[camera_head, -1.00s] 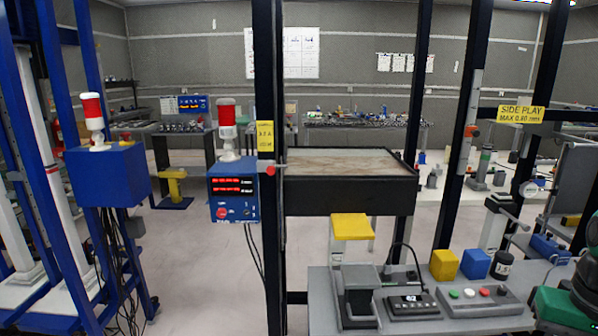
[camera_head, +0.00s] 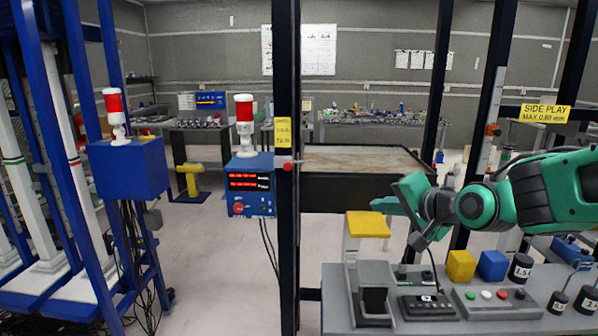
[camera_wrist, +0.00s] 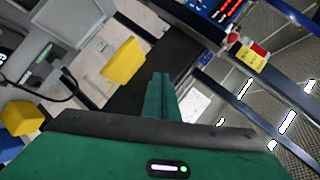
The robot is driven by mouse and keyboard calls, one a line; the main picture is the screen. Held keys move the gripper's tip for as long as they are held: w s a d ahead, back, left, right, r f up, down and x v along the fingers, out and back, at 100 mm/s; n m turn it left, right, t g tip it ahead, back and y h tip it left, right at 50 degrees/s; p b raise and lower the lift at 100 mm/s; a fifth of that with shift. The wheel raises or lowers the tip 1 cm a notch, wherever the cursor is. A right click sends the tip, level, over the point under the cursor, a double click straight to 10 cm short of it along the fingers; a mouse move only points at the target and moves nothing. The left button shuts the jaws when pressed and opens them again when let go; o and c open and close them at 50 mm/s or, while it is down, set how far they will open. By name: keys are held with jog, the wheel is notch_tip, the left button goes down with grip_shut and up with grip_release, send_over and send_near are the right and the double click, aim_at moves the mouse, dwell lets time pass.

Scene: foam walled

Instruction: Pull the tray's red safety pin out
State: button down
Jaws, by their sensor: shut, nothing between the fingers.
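The tray (camera_head: 350,187) is a wide black-sided box with a worn brownish top, held between dark posts at mid picture in the head view. The red safety pin (camera_head: 287,166) shows as a small red knob at the left post, by the tray's near left corner. In the wrist view a red knob (camera_wrist: 233,38) shows at the upper right, beside a yellow label. My gripper (camera_head: 377,204) is in front of the tray's right part, well right of the pin and apart from it. In the wrist view my gripper (camera_wrist: 160,78) is shut and empty. The pin's shaft is hard to make out.
A yellow-topped stand (camera_head: 367,224) is just below my gripper. A grey bench (camera_head: 440,322) with a control box, yellow and blue blocks and black weights fills the lower right. A blue box with red displays (camera_head: 249,185) hangs left of the pin. Open floor lies at lower left.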

jog(key=w+a+r+m+t+y, duration=0.1)
jog(key=a+r+t+y, duration=0.1)
jog(key=a+r, duration=0.4)
jog(key=a+y, duration=0.1)
jog(key=a, duration=0.2)
jog(key=shift+w+a+r+m+y, duration=0.15)
jog(key=shift+w+r+m+y, duration=0.2)
jog(key=shift+m+y, duration=0.05)
jog(key=shift+w, duration=0.1)
jog(key=s+a+x, duration=0.1)
jog(key=a+x, duration=0.1)
jog(key=x, duration=1)
jog(key=shift+a+f, duration=0.2)
jog(key=shift+a, duration=0.1)
